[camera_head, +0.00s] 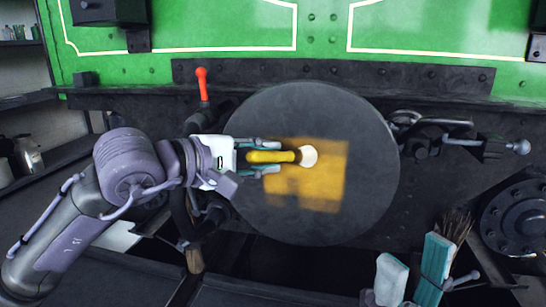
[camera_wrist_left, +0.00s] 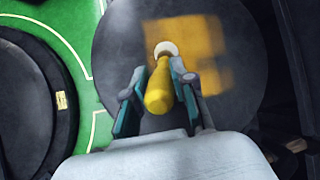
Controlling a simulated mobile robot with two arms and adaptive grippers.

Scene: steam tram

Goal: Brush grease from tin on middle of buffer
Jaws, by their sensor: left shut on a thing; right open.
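The buffer (camera_head: 310,110) is a large dark round disc facing me. A yellow-orange patch (camera_head: 325,190), looking like grease, covers part of its middle and right and lower area. My left gripper (camera_head: 275,157) is shut on the yellow handle of a brush (camera_head: 285,156), in front of the disc. The pale round brush head points right, over the upper left of the patch; I cannot tell if it touches. The brush (camera_wrist_left: 159,88) also shows between the fingers in the left wrist view. My right gripper (camera_head: 412,275) is open at the bottom right. I see no grease tin.
A green panel (camera_head: 200,25) with a pale line stands behind the buffer, above a dark riveted beam (camera_head: 330,75). A red-handled lever (camera_head: 202,82) stands left of the buffer. A dark coupling (camera_head: 460,140) lies to the right.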

